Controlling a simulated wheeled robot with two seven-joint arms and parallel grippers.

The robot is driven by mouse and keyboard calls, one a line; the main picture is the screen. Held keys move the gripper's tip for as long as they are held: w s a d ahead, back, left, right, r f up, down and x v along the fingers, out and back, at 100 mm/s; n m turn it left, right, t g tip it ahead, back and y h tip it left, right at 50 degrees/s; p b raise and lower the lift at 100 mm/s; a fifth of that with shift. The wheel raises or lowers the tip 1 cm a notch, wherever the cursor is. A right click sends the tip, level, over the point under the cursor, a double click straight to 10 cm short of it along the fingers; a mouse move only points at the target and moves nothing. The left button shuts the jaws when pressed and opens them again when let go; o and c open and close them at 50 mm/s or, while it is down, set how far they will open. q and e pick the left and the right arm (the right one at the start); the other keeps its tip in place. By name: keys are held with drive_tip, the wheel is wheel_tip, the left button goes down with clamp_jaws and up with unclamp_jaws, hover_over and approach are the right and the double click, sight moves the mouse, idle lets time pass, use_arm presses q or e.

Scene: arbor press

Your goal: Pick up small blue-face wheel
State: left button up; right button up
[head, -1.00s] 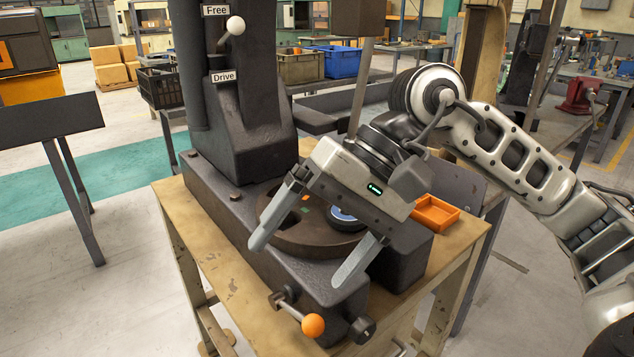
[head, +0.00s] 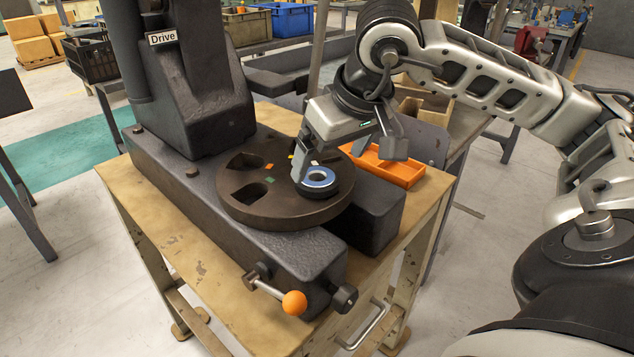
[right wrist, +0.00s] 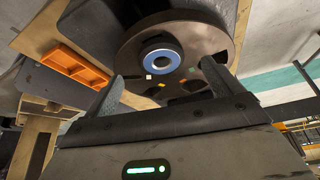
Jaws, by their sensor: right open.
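The small blue-face wheel (head: 331,181) lies flat on the dark round turntable plate (head: 285,215), near its right side. My left gripper is out of view.
The dark press body (head: 190,90) rises behind and left of the plate. An orange tray (head: 405,176) sits on the wooden bench (head: 165,225) at the right. An orange-knobbed lever (head: 294,302) sticks out in front. The plate has dark slots and small coloured marks.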

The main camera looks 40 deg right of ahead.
sight(322, 173)
drive_tip(key=shift+w+p+x, duration=0.2)
drive_tip(key=shift+p+x, duration=0.15)
drive_tip(key=shift+x, duration=2.35)
drive_tip(key=shift+r, duration=0.1)
drive_tip(key=c, duration=1.1)
